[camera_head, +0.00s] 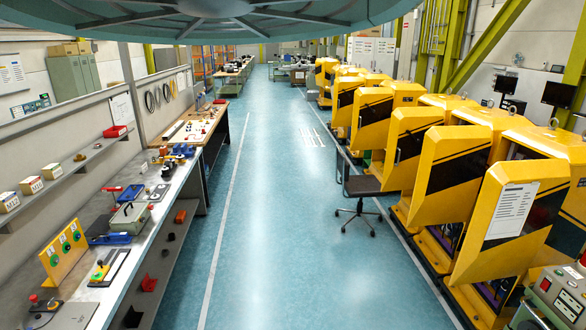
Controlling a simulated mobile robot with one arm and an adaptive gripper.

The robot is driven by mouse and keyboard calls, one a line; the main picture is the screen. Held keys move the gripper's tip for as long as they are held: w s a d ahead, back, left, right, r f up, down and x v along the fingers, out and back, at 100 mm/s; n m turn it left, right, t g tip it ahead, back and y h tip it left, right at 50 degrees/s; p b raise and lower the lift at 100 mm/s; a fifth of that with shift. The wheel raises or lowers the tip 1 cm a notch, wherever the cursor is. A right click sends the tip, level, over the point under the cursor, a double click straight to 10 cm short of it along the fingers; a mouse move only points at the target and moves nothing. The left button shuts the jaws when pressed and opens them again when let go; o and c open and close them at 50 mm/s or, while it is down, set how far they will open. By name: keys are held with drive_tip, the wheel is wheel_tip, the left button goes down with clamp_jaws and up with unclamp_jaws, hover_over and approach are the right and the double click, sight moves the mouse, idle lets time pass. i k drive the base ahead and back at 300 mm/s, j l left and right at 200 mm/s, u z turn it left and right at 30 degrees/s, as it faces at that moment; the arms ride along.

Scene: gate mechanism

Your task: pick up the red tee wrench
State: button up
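I cannot make out the red tee wrench for certain. A thin red item (112,188) lies on the long workbench (165,213) at the left, beside a blue tool (131,193). It is too small to tell whether it is the wrench. My gripper is not in this view.
A grey-green case (129,217) and a yellow panel with green buttons (65,253) stand on the bench. A wooden-topped bench (205,126) is farther back. A wheeled chair (360,188) and yellow machines (455,170) line the right. The blue aisle floor (285,230) is clear.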

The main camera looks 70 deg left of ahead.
sight(116, 206)
drive_tip(key=j+u, duration=0.4)
drive_tip(key=i+j+u, duration=0.2)
drive_tip(key=j+u, duration=0.15)
drive_tip(key=i+j+u, duration=0.15)
drive_tip(key=j+u, duration=0.25)
drive_tip(key=i+j+u, duration=0.2)
drive_tip(key=u, duration=0.2)
drive_tip(key=i+j+u, duration=0.75)
drive_tip(key=i+u, duration=0.8)
drive_tip(key=i, duration=0.15)
drive_tip(key=i+u, duration=0.4)
drive_tip(key=i+l+u, duration=0.2)
drive_tip(key=i+u, duration=0.2)
drive_tip(key=i, duration=0.25)
drive_tip(key=i+l+u, duration=0.8)
drive_tip(key=i+l, duration=0.1)
drive_tip(key=i, duration=0.35)
drive_tip(key=j+u, duration=0.05)
